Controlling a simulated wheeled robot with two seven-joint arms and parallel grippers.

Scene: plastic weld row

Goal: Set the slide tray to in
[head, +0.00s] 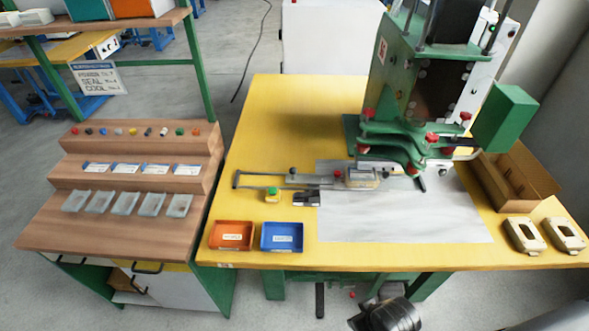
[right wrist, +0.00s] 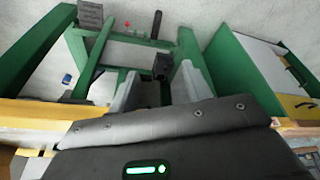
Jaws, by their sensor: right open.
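The slide tray (head: 362,179) is a small metal carriage with a pale block and a red knob, on rails at the front left of the green press (head: 405,140). Its long rail frame (head: 262,181) reaches left over the yellow table. The tray sits beside and partly below the press's green arms; whether it is fully in I cannot tell. My right gripper (right wrist: 158,88) is below the table in the right wrist view, its two grey fingers apart with nothing between them. It is away from the tray. My left gripper is not in view.
An orange bin (head: 231,235) and a blue bin (head: 282,237) stand at the table's front left. A cardboard box (head: 513,180) and two beige frames (head: 524,235) are at the right. A grey mat (head: 400,220) lies clear before the press. A stepped wooden rack (head: 135,205) stands left.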

